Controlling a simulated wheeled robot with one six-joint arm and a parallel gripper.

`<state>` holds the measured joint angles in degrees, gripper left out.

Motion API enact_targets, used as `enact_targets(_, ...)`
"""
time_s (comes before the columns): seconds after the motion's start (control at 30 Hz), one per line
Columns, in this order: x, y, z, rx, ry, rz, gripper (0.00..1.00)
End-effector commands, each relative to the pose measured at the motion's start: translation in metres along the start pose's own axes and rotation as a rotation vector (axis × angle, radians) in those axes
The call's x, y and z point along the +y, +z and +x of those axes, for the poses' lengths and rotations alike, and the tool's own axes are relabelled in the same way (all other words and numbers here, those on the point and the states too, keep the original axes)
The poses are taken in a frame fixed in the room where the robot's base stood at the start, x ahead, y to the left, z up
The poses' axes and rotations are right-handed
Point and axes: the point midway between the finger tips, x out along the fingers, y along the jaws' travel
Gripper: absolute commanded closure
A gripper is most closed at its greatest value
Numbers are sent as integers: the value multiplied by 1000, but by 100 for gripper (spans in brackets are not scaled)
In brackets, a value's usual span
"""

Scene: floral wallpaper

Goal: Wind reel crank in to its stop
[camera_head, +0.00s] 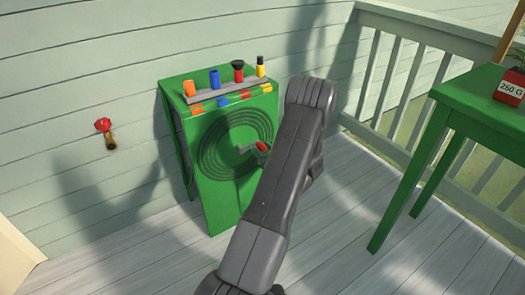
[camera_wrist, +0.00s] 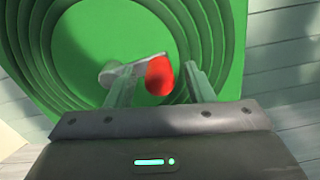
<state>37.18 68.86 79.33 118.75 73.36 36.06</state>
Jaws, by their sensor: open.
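The reel (camera_head: 209,158) is a set of dark green rings on the front of a green cabinet (camera_head: 225,205). Its crank has a grey arm (camera_head: 246,149) and a red handle (camera_head: 262,147). In the wrist view the grey arm (camera_wrist: 147,61) runs from a hub at the left to the red handle (camera_wrist: 159,76), and the reel rings (camera_wrist: 209,35) surround it. My gripper (camera_wrist: 160,72) is open, with one finger on each side of the red handle. I cannot tell whether either finger touches it. In the head view my arm hides most of the gripper.
A shelf (camera_head: 226,92) on the cabinet top holds several coloured nozzles. A red tap (camera_head: 103,125) sticks out of the wall at left. A green table (camera_head: 470,110) with a red 250 G box (camera_head: 511,88) stands at right by the railing (camera_head: 410,80). The deck floor between is clear.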

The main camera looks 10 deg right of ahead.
Motion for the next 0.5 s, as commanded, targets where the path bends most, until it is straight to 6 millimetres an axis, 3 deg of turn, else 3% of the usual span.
enact_targets(0.37,0,0,8,-1,0,1,52)
enact_targets(0.4,0,0,8,-1,0,1,54)
enact_targets(0.5,0,0,8,-1,0,0,73)
